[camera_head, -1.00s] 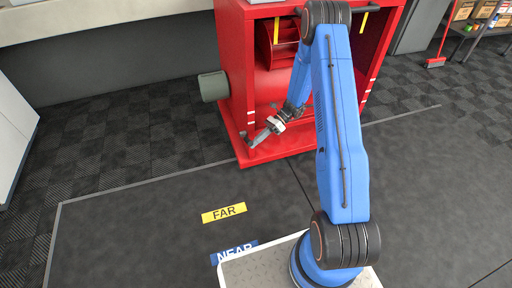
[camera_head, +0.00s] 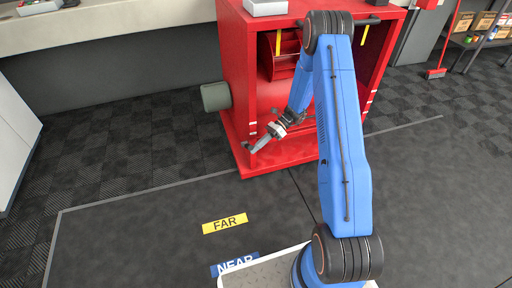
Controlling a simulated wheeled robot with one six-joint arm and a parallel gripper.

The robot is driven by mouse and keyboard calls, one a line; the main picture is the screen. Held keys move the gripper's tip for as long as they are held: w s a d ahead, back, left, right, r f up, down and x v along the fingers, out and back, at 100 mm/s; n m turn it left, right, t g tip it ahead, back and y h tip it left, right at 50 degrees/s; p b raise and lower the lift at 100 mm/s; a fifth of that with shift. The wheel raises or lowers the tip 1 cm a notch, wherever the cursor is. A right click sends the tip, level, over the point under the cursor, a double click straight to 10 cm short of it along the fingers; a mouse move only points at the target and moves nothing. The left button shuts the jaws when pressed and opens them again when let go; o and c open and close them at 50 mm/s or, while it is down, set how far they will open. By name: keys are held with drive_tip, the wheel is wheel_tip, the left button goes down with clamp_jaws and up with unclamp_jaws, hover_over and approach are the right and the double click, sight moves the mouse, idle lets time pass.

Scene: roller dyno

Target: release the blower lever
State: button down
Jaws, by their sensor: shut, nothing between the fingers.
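A red blower cabinet (camera_head: 228,75) stands ahead with an open front, a red blower wheel (camera_head: 283,67) inside and a grey-green cylinder (camera_head: 215,97) on its left side. My gripper (camera_head: 249,150) is shut and empty at the cabinet's lower left front, just above the base's front edge. A small dark piece shows by the fingertips; I cannot tell whether it is the lever or part of my gripper. No lever can be clearly made out, and my arm hides part of the cabinet's opening.
A yellow FAR floor mark (camera_head: 225,223) and a blue NEAR mark (camera_head: 236,264) lie on the dark mat in front. A grey box (camera_head: 265,7) sits on the cabinet top. A red broom (camera_head: 436,72) and a shelf with boxes stand at the right. The floor left is clear.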

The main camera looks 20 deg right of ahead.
drive_tip(key=d+r, duration=0.1)
drive_tip(key=d, duration=0.8)
drive_tip(key=shift+w+d, duration=0.2)
drive_tip(key=shift+w, duration=0.15)
idle(0.3)
